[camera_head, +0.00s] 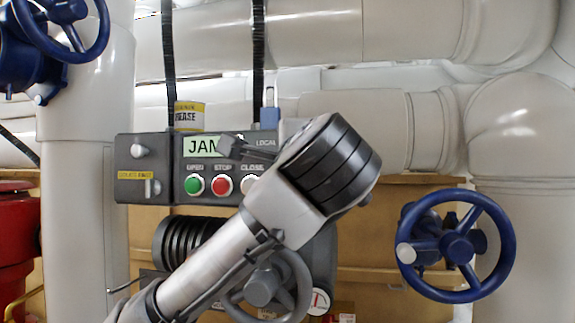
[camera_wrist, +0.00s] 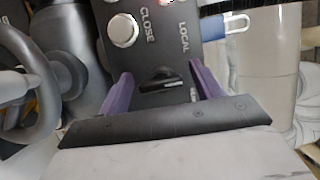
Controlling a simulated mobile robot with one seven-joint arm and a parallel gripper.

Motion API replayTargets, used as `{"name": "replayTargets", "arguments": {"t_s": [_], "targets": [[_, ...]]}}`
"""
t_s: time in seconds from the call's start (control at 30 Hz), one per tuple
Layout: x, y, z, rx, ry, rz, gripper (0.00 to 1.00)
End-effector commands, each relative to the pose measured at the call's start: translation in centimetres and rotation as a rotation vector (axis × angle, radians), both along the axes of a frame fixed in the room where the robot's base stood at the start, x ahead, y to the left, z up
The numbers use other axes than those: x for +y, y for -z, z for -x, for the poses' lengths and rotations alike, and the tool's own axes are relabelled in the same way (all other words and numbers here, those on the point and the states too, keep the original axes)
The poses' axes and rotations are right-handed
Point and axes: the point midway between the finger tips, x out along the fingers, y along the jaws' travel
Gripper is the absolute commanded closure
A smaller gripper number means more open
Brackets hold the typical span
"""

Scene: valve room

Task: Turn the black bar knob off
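The black bar knob (camera_wrist: 163,80) is on the dark grey control panel (camera_wrist: 150,45), beside the CLOSE button and the LOCAL label in the wrist view. Its bar lies roughly crosswise in that view. My gripper (camera_wrist: 161,72) is open, with one purple finger on each side of the knob. I see a gap between each finger and the knob; I cannot tell how deep the fingers reach. In the head view my arm hides the knob and the fingertips. The panel (camera_head: 157,190) shows there with its display (camera_head: 198,146) partly covered, reading "JAM".
The green OPEN button (camera_head: 194,186) and red STOP button (camera_head: 222,185) are left of my arm. A grey handwheel (camera_head: 297,285) is below the panel. A blue handwheel (camera_head: 490,225) stands at right, another (camera_head: 80,50) at upper left. Large pale pipes (camera_head: 415,30) run behind.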

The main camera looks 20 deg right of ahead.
Motion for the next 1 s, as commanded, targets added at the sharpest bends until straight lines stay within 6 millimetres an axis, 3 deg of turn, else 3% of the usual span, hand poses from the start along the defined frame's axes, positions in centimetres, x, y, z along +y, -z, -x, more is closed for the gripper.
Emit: {"name": "replayTargets", "arguments": {"t_s": [0.23,0.37,0.7,1.0], "targets": [[0.0,0.0,0.1,-0.001,0.001,0.000,0.35],[0.1,0.1,1.1,-0.003,0.002,0.000,0.35],[1.7,0.3,8.2,-0.008,-0.002,0.000,0.35],[2.6,0.2,12.3,-0.003,-0.003,0.000,0.35]]}}
